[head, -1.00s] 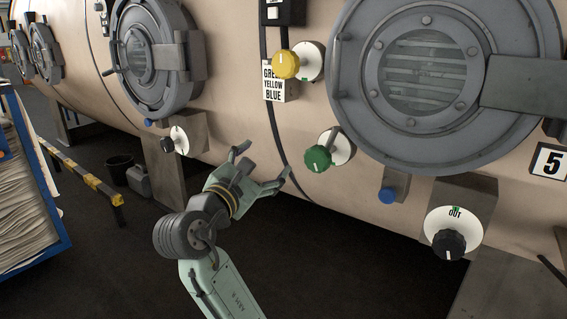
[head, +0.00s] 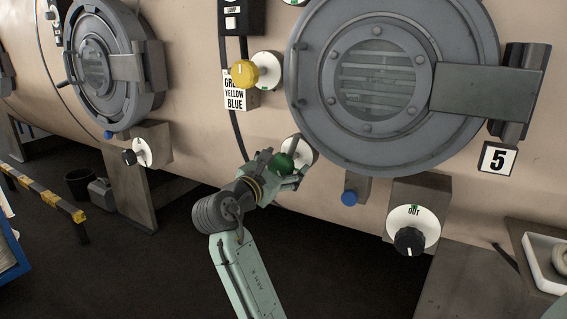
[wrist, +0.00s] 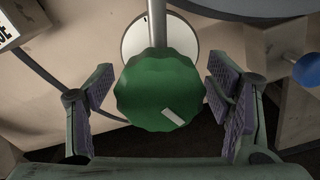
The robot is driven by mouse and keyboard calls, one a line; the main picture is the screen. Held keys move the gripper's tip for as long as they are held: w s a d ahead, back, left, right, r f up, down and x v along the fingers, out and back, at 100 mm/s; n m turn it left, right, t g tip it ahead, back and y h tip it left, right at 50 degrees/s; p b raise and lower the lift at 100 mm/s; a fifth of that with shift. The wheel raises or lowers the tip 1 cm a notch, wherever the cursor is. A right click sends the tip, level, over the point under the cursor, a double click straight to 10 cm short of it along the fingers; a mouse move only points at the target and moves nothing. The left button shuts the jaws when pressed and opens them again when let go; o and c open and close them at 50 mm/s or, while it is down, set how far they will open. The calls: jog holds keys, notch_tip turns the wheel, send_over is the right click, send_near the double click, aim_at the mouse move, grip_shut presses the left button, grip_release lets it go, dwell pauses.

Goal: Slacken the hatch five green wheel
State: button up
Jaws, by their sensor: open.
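The green wheel (head: 285,163) sits in front of a white round plate (head: 301,150) on the tank wall, below and left of the round hatch (head: 380,75) beside the "5" sign (head: 497,158). In the wrist view the green wheel (wrist: 160,87) is large and central, with a scalloped rim and a pale mark at its lower right. My gripper (head: 279,166) is at the wheel. In the wrist view its open fingers (wrist: 162,98) stand on either side of the wheel, with a visible gap at each side.
A yellow knob (head: 244,73) sits above left by a "GREEN YELLOW BLUE" label (head: 236,92). A blue knob (head: 349,198) and a black knob (head: 409,241) marked OUT are to the right. A grey pipe (wrist: 157,22) runs above the wheel in the wrist view.

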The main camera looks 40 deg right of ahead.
jog(key=shift+d, duration=0.1)
jog(key=shift+c, duration=0.5)
jog(key=c, duration=1.1)
